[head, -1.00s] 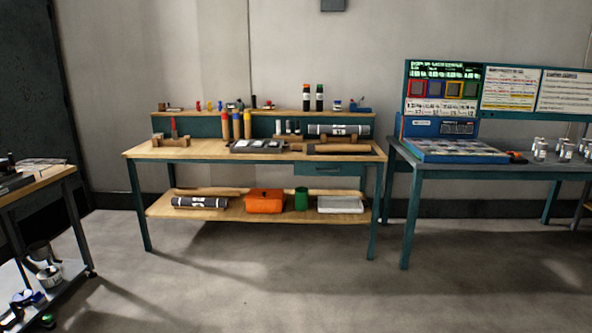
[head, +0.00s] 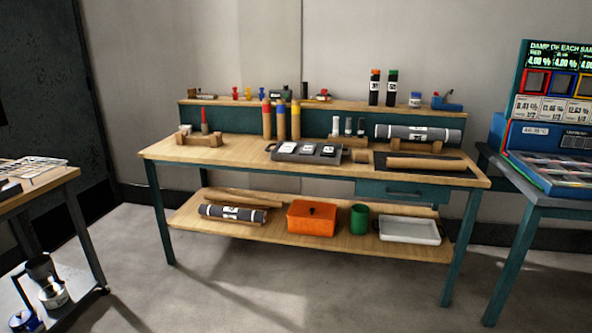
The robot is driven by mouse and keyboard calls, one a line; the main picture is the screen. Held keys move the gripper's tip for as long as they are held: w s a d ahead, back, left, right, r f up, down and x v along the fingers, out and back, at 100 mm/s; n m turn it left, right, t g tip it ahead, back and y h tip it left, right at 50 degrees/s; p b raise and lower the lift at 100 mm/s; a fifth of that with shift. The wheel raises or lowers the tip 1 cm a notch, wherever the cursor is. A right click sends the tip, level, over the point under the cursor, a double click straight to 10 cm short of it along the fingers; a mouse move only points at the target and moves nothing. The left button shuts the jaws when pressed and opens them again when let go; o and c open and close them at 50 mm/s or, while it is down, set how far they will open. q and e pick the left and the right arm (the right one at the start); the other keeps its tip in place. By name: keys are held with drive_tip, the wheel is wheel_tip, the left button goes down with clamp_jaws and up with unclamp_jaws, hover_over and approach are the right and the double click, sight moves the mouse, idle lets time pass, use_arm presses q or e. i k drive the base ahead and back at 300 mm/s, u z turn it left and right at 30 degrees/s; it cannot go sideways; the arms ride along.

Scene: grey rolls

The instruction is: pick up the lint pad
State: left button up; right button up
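No thing in the head view can be told for certain as the lint pad. On the wooden-topped workbench (head: 215,152) a dark tray (head: 327,158) carries a few small white squares with dark marks; I cannot tell whether one is the pad. Right of it a brown roller (head: 425,162) lies on a dark flat sheet (head: 380,164). A grey roll with a white label (head: 418,133) rests behind it on a wooden cradle. Neither of my grippers is in view.
The lower shelf holds an orange box (head: 312,217), a green cup (head: 359,218), a white tray (head: 409,230) and a grey roll (head: 232,212). A cart (head: 40,190) stands at left, a sample table (head: 550,204) at right. The floor before the bench is open.

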sight(360, 158)
drive_tip(key=z, duration=0.25)
drive_tip(key=i, duration=2.3)
drive_tip(key=z, duration=0.5)
